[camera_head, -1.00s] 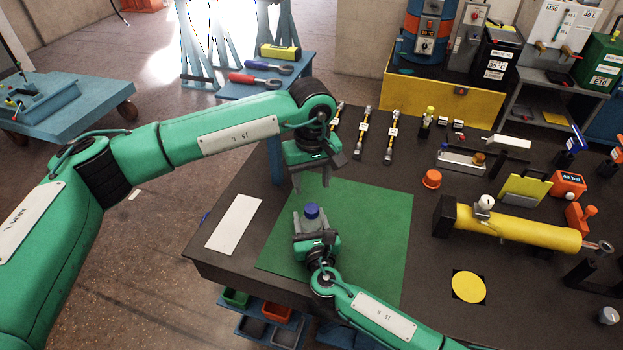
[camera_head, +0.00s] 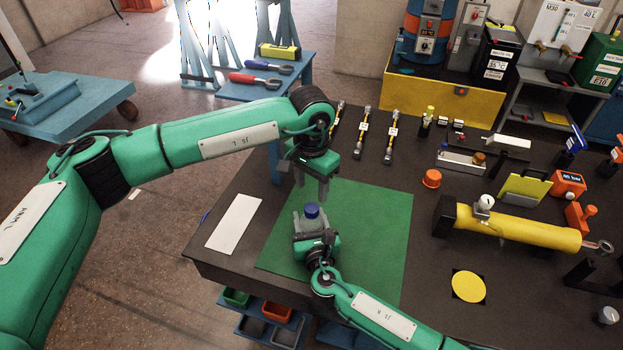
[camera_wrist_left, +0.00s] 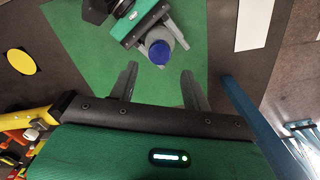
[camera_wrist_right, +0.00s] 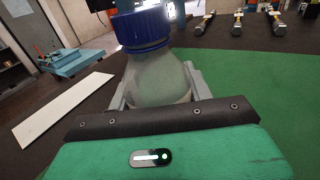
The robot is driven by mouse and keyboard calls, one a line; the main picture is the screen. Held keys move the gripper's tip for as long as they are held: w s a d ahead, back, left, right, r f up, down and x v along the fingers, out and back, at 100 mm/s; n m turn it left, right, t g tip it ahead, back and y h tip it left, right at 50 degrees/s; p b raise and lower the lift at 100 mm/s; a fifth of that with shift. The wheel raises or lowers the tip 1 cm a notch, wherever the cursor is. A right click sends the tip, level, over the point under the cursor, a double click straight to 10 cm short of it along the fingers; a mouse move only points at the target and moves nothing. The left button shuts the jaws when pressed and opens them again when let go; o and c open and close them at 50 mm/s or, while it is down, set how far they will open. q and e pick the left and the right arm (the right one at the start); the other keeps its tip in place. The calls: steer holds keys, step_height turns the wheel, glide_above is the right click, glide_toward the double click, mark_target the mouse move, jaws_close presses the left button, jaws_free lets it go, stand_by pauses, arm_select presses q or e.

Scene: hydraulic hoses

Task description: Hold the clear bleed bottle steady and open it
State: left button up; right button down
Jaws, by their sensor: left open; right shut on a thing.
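The clear bleed bottle (camera_wrist_right: 158,80) stands upright on the green mat (camera_head: 375,230), its blue cap (camera_head: 312,210) on top. My right gripper (camera_head: 311,226) is shut around the bottle's body, with a finger on each side in the right wrist view. My left gripper (camera_head: 311,188) is open and empty, pointing down above the mat, just behind and above the bottle. In the left wrist view, the blue cap (camera_wrist_left: 159,52) shows beyond the left fingertips, apart from them. The lower part of the bottle is hidden by the right gripper in the head view.
A white strip (camera_head: 234,222) lies left of the mat. An orange cap-like part (camera_head: 432,178) and a yellow cylinder (camera_head: 520,228) are on the right. Several hose fittings (camera_head: 362,133) lie behind the mat. The mat's right part is clear.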

mark_target(311, 208)
arm_select(q)
step_height(311, 208, down, 6)
steer(key=shift+f, duration=0.25)
